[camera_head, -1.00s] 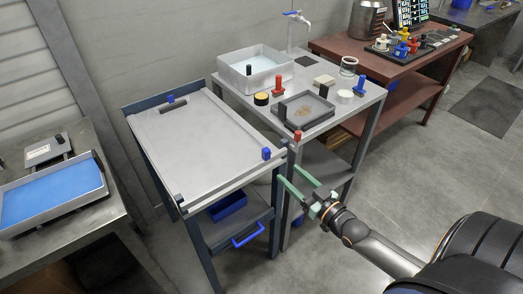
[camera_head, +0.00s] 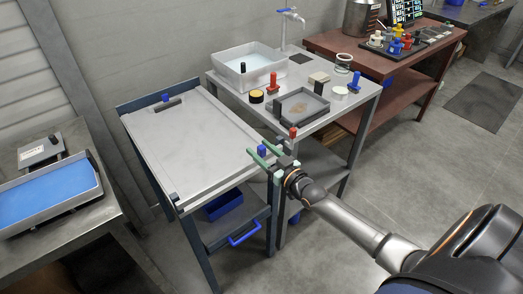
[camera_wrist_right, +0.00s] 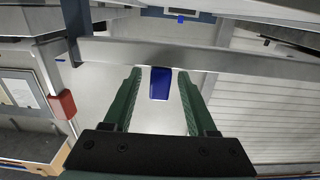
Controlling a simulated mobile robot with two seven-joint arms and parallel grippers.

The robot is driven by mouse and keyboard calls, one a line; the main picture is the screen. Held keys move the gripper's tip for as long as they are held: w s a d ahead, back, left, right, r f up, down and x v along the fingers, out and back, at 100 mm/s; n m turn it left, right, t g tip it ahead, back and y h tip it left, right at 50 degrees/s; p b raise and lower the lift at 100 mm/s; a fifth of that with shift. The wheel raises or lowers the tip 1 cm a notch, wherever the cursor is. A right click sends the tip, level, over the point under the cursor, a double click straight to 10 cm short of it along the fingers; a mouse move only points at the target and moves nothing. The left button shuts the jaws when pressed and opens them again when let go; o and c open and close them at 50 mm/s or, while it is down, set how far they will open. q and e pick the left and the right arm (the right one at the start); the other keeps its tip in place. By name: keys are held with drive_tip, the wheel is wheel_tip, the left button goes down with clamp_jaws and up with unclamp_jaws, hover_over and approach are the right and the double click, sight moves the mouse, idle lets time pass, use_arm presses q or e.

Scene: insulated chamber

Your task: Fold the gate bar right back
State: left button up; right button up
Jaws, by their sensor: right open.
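A flat pale-grey panel (camera_head: 195,140) with raised edges tops a blue-framed stand. A long grey bar (camera_wrist_right: 235,60) crosses the right wrist view ahead of my fingers; I cannot tell for sure which edge it is in the head view. A blue knob (camera_head: 262,152) stands at the panel's near right corner. It also shows in the wrist view (camera_wrist_right: 160,83), between my fingers. My right gripper (camera_head: 257,146) is open, its green fingers on either side of the knob; contact cannot be told. My left gripper is out of view.
A red knob (camera_head: 293,132) stands close to the right gripper. The bench beside it holds a grey tray (camera_head: 302,104), a water basin (camera_head: 250,72) and several small items. A blue-filled tray (camera_head: 45,192) is at left. Open floor lies at front right.

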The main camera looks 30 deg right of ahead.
clamp_jaws()
idle(0.4)
idle(1.0)
